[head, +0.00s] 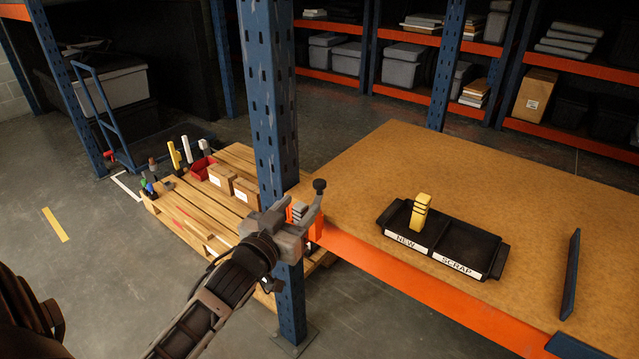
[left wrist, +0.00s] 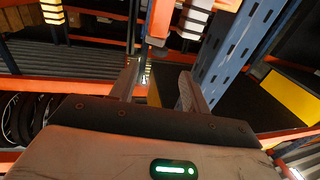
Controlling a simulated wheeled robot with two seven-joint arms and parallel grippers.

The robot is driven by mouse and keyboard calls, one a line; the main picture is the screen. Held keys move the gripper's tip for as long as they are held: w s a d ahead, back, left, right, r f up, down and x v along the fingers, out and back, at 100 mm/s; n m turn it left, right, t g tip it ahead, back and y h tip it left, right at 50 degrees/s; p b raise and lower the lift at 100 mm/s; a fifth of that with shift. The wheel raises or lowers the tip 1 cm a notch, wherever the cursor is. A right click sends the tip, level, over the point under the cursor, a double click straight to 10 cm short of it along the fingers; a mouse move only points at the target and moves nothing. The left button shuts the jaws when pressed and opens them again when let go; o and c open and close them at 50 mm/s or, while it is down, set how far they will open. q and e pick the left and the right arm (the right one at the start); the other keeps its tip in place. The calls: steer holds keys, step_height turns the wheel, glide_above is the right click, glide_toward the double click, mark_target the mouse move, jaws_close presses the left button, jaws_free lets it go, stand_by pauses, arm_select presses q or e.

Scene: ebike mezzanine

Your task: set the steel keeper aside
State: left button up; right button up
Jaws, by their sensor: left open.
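My left gripper (head: 300,213) is at the blue rack upright (head: 268,110), by the end of the orange beam (head: 400,284). It also shows in the left wrist view (left wrist: 158,88), where its two fingers stand apart. I cannot clearly pick out the steel keeper; the gripper covers part of the joint between upright and beam. A black tray (head: 490,238) on the bench has compartments labelled NEW and SCRAP. A yellow part (head: 420,212) stands in NEW; SCRAP looks empty.
The wooden bench top (head: 370,165) is mostly clear around the tray. A blue upright panel (head: 570,275) stands at its right. A pallet (head: 190,215) with small boxes, a red bin (head: 203,168) and tools lies left, behind the upright. Racks with grey bins line the back.

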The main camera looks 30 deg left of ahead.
mark_target(316, 188)
arm_select(q)
steer(key=w, duration=0.6)
steer(key=w+a, duration=0.1)
steer(key=w, duration=0.2)
steer(key=shift+w, duration=0.35)
steer(key=shift+c, duration=0.4)
steer(key=c, duration=0.9)
